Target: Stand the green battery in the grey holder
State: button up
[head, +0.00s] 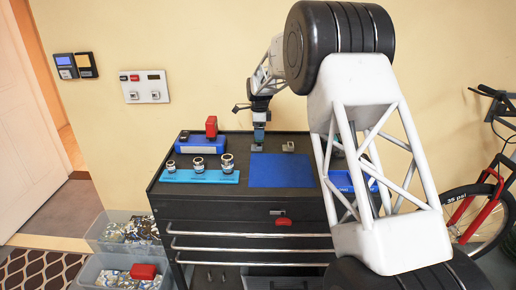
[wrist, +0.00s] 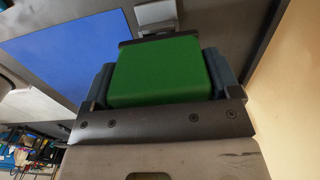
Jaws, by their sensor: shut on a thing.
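My gripper (head: 259,136) is over the back of the black tool cabinet's top, pointing down. In the wrist view its blue-grey fingers (wrist: 160,85) are shut on the green battery (wrist: 158,70), one on each side. The battery is hard to make out in the head view. A small grey block (wrist: 156,15) shows just beyond the battery in the wrist view. In the head view a small pale grey block (head: 288,146) stands right of my gripper, at the mat's back edge. I cannot tell for sure which grey piece is the holder, and the battery's lower end is hidden.
A blue mat (head: 280,171) lies in front of my gripper. A light-blue rack (head: 201,176) with several metal sockets and a blue box (head: 202,143) with a red piece stand left. A blue bin (head: 345,181) is partly behind my arm. The wall is close behind.

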jog(key=shift+f, duration=0.95)
dwell(1.0)
jog(key=o, duration=1.1)
jog(key=shift+f, duration=0.1)
jog(key=shift+r, duration=4.55)
